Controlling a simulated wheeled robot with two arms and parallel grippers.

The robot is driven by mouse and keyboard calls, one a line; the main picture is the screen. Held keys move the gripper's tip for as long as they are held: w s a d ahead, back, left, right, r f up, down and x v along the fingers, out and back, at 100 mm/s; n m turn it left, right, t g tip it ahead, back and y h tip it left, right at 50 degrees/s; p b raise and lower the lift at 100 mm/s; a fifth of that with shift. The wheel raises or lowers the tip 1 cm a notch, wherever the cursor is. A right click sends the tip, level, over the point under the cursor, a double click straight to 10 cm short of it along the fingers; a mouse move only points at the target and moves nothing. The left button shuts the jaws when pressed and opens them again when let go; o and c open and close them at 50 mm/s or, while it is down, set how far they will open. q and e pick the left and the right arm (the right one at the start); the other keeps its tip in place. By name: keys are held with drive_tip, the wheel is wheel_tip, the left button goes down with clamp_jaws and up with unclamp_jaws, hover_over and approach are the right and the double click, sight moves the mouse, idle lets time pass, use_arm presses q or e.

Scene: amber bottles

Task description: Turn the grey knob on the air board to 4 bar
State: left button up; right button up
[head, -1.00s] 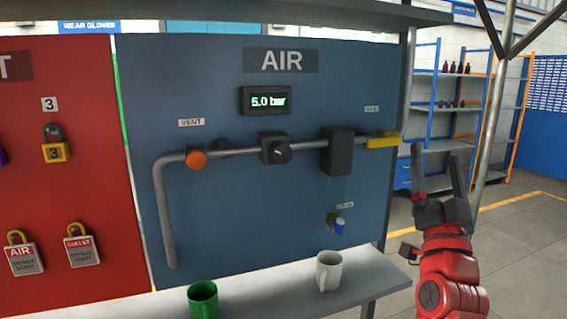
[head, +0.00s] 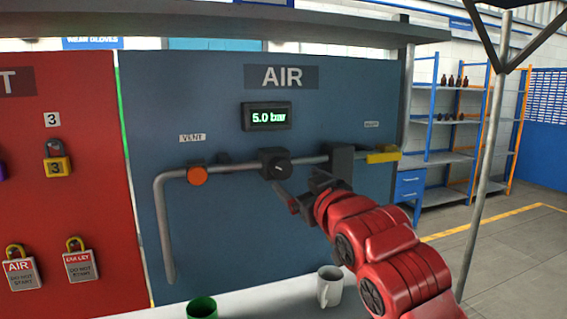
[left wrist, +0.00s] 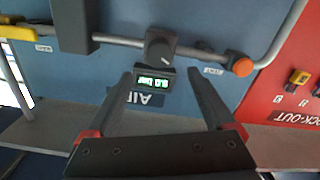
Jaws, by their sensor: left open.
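The air board (head: 220,235) is a blue panel with a pipe across it. The dark grey knob (head: 279,170), with a pale pointer mark, sits mid-pipe below the display (head: 267,117), which reads 5.0 bar. My left gripper (head: 296,184) is just below and right of the knob in the head view, its arm crossing the lower right of the board. In the left wrist view, turned upside down, the open left gripper (left wrist: 160,74) has its fingers spread, with the knob (left wrist: 160,49) beyond and between the tips, apparently untouched. My right gripper is not in view.
On the pipe are an orange vent button (head: 198,175), a dark block (head: 340,160) and a yellow handle (head: 383,154). A white mug (head: 329,287) and green cup (head: 202,307) stand on the shelf below. The red lock-out board (head: 90,215) is left.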

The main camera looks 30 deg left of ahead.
sight(283, 169)
use_arm(q)
drive_tip(key=p+x, duration=0.2)
drive_tip(key=x, duration=0.7)
